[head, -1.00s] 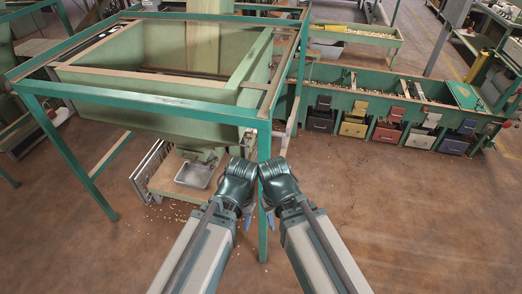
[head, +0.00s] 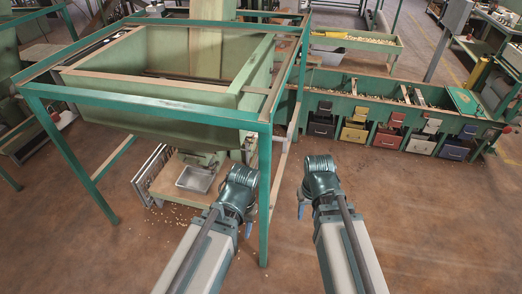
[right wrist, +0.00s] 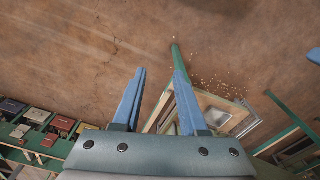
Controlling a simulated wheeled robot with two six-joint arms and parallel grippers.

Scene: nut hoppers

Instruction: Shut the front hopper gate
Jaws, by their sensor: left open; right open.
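The front hopper (head: 170,128) is a large pale green bin in a teal frame at the left of the head view. Its outlet is below, above a metal pan (head: 196,179). I cannot make out the gate or whether it is open or shut. My left gripper (head: 248,229) is beside the frame's near post, right of the pan, its fingers pointing down and partly hidden by the arm. My right gripper (head: 301,211) is out over the floor, right of that post. In the right wrist view its two blue fingers (right wrist: 159,72) are apart with nothing held.
The teal frame's near post (head: 265,195) stands between my arms. A long green trough (head: 380,104) with several coloured drawers runs along the back right. Scattered nuts (head: 170,222) lie on the floor near the hopper. The floor at right is clear.

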